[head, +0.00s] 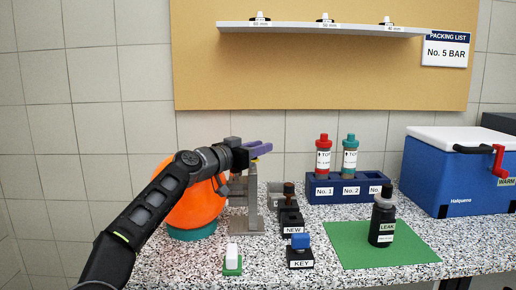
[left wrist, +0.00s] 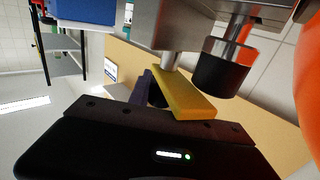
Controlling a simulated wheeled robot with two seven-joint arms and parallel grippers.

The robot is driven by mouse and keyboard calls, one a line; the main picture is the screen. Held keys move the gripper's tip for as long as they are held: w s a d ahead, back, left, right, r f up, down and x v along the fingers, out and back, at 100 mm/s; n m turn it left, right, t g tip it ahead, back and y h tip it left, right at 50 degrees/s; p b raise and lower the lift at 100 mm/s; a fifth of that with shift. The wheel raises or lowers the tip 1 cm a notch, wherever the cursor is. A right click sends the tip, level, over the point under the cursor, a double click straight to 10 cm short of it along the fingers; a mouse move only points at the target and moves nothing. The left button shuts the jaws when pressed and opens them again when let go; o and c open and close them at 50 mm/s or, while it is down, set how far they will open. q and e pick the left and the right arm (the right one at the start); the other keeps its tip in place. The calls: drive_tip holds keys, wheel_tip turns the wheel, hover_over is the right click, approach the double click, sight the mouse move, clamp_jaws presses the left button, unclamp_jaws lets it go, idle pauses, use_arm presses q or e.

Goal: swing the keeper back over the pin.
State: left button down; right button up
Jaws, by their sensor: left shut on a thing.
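A yellow bar (left wrist: 185,97), which looks like the keeper, hangs from a short metal post (left wrist: 170,60) under a grey metal block (left wrist: 155,22) in the left wrist view. To its right, a metal pin (left wrist: 238,38) goes into a black collar (left wrist: 222,70); the bar appears to be beside it, not over it. My left gripper (head: 262,150) is at the top of the grey stand (head: 252,205) in the head view. It is shut on the yellow bar; a purple finger (left wrist: 143,88) shows along the bar's left side. The grip itself is largely hidden. My right gripper is not in view.
An orange round body (head: 192,205) stands close behind my left forearm. Labelled black blocks, a blue rack (head: 345,197), a green mat (head: 370,255) with a dark bottle (head: 382,218) and a blue cooler (head: 455,178) lie to the right. A shelf (head: 320,30) hangs above.

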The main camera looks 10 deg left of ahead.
use_arm(q)
drive_tip(key=shift+s+d+r+m+g+h+p, duration=0.1)
drive_tip(key=shift+m+g+h+p, duration=0.65)
drive_tip(key=shift+h+p, duration=0.25)
drive_tip(key=c, duration=1.2)
unclamp_jaws()
drive_tip(key=shift+d, duration=0.1)
wheel_tip(320, 180, up, 10)
drive_tip(key=p, duration=0.8)
